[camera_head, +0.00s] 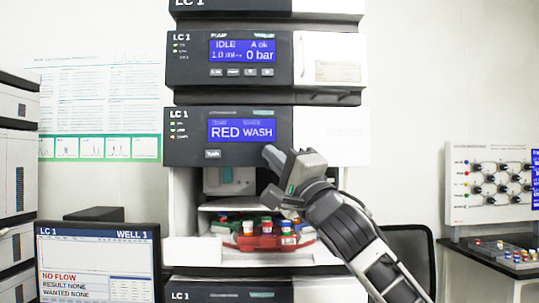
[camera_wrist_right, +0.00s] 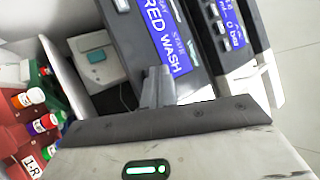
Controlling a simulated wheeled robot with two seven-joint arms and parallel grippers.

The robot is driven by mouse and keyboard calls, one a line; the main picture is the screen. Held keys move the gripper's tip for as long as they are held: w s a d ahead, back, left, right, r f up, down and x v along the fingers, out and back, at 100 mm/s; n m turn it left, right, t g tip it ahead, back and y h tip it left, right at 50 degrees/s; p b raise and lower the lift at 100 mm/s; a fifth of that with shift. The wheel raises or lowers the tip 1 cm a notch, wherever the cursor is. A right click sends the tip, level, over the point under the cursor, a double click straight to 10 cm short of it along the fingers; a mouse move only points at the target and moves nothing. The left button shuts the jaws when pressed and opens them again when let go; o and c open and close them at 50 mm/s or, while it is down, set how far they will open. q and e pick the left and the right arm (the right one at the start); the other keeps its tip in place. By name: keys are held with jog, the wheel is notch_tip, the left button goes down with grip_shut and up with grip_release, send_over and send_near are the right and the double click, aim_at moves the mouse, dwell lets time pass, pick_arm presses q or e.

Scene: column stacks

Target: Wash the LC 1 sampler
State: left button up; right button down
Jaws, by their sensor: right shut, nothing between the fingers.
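The LC 1 sampler (camera_head: 185,150) is the module with a dark front panel. Its blue screen (camera_head: 241,130) reads RED and WASH; it also shows in the right wrist view (camera_wrist_right: 163,32). A small button (camera_head: 213,154) sits below the screen at the left; its label is too small to read surely. My right gripper (camera_head: 269,153) is shut and empty, its tips by the panel's lower right part, right of the button. I cannot tell whether they touch the panel. In the right wrist view the shut fingers (camera_wrist_right: 159,85) show near the screen. My left gripper is not in view.
A red tray (camera_head: 262,243) of capped vials, tagged 1-R, sits in the open bay below the panel. The LC 1 pump module (camera_head: 190,60) above reads IDLE and 0 bar. A monitor (camera_head: 98,232) at lower left reads NO FLOW. A side table (camera_head: 490,250) stands right.

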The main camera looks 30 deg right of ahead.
jog(key=shift+s+a, duration=0.35)
jog(key=shift+s, duration=0.2)
jog(key=shift+s, duration=0.1)
jog(key=s+a, duration=0.1)
jog(key=s, duration=0.1)
jog(key=s+a, duration=0.1)
jog(key=s, duration=0.1)
jog(key=shift+a+b, duration=0.3)
jog(key=shift+b, duration=0.05)
dwell(0.6)
